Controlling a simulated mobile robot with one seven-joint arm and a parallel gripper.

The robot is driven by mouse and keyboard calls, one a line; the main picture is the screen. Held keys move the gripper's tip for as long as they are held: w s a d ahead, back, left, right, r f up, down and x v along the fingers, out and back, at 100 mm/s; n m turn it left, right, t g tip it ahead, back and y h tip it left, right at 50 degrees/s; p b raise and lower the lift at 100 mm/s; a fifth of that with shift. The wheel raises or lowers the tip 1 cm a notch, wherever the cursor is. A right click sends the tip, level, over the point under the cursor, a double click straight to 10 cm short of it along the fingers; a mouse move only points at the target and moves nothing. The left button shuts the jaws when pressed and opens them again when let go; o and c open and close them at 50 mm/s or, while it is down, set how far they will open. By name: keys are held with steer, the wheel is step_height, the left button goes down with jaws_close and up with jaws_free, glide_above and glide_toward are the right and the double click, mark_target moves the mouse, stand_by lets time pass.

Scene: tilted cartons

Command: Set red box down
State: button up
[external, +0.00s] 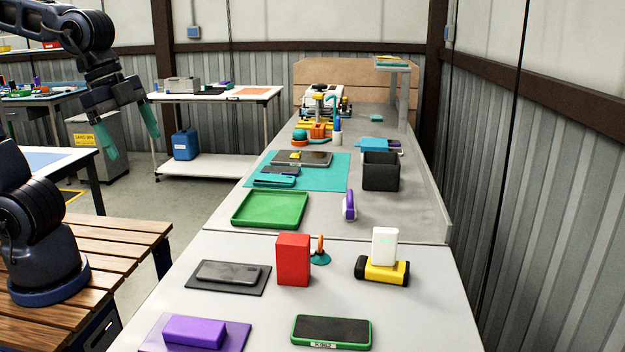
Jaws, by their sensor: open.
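The red box (293,260) stands upright on the near part of the grey bench, in the middle of the external view. It rests on the bench top at the right edge of a dark mat. My gripper (130,140) is at the upper left, in the air and well away from the red box. Its two teal-tipped fingers are spread apart and point down, with nothing between them.
A dark mat (196,285) with a grey phone-like slab lies left of the red box. An orange-and-teal item (320,254) stands close to its right. A white box (384,246) sits on a yellow-and-black case (381,270). A green tray (243,222) lies behind. Bare bench shows in front.

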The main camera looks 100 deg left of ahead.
steer(key=s+f+n+t, duration=0.1)
steer(key=s+n, duration=0.2)
steer(key=s, duration=0.5)
steer(key=shift+d+n, duration=0.4)
steer(key=shift+d, duration=0.05)
stand_by(0.7)
